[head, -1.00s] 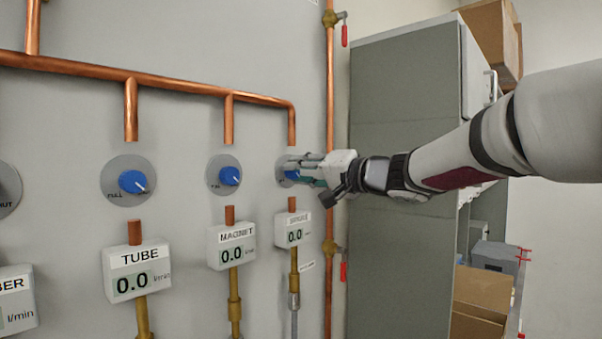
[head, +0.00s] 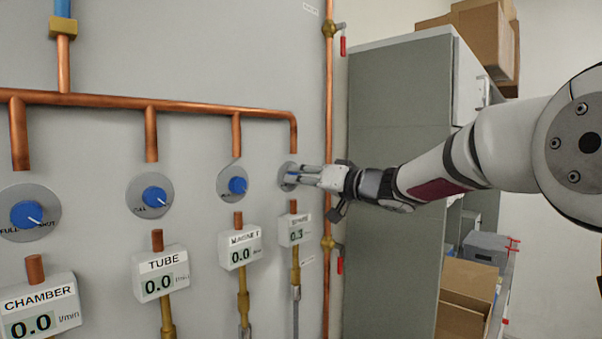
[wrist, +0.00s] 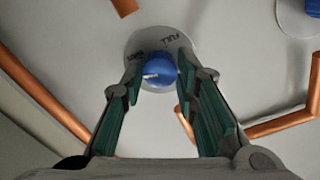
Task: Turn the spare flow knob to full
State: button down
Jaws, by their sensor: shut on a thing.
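The spare flow knob is blue with a white pointer line, on a round grey plate. In the wrist view the knob (wrist: 159,68) sits between my fingertips, its white line toward the left. FULL is lettered on the plate's upper right; a smaller mark at its left is hard to read. My gripper (head: 297,174) is shut on the knob and hides most of it in the head view; it also shows in the wrist view (wrist: 160,76). The SPARE meter (head: 295,231) below shows about 0.3.
The magnet knob (head: 237,185), tube knob (head: 154,196) and chamber knob (head: 27,214) are in a row to the left, their meters at 0.0. Copper pipes (head: 190,112) run above. A grey-green cabinet (head: 395,150) stands right of the panel.

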jog(key=m+b, duration=0.8)
jog(key=b, duration=0.1)
jog(key=m+b, duration=0.8)
jog(key=b, duration=0.1)
jog(key=m+b, duration=0.8)
jog(key=b, duration=0.1)
jog(key=shift+f, duration=0.35)
dwell(1.6)
jog(key=shift+r, duration=0.1)
dwell(0.4)
jog(key=c, duration=1.5)
grip_release()
jog(key=shift+c, duration=0.2)
jog(key=shift+r, duration=0.1)
